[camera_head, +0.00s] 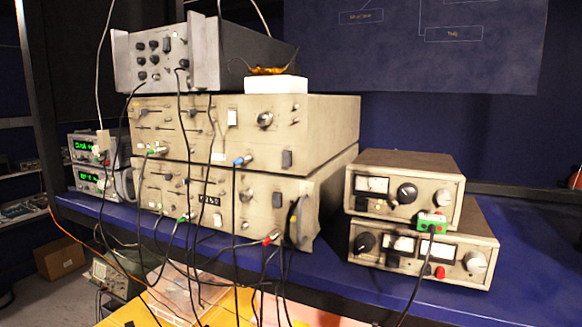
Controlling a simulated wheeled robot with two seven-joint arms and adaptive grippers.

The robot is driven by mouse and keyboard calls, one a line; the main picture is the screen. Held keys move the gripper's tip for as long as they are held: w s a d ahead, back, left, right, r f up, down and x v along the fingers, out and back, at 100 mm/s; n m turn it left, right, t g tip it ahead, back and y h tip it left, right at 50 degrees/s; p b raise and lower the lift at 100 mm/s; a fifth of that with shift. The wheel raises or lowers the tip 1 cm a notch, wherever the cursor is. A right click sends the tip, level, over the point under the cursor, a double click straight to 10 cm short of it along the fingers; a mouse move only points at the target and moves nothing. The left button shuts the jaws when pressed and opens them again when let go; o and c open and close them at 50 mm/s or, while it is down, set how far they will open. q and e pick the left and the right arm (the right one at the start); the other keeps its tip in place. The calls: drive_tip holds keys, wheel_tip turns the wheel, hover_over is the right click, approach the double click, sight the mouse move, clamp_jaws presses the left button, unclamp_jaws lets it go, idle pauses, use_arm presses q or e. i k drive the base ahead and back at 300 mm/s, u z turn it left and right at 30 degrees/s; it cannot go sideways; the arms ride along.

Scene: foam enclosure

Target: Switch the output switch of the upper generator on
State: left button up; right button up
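The upper generator (330,125) is a wide beige unit with several sliders, knobs and plugged cables. It sits directly on the lower generator (255,222). A blue plug (242,160) is in the upper panel. Neither of my grippers is in view.
A grey instrument (165,60) and a white block (276,84) with an orange-brown object (268,70) stand on top. Cables hang across both fronts. Two stacked meter units (405,185) stand right on the blue bench (330,265). Green-display units (88,180) are left.

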sight(286, 155)
drive_tip(key=z, duration=0.35)
drive_tip(key=k, duration=0.85)
drive_tip(key=u, duration=1.05)
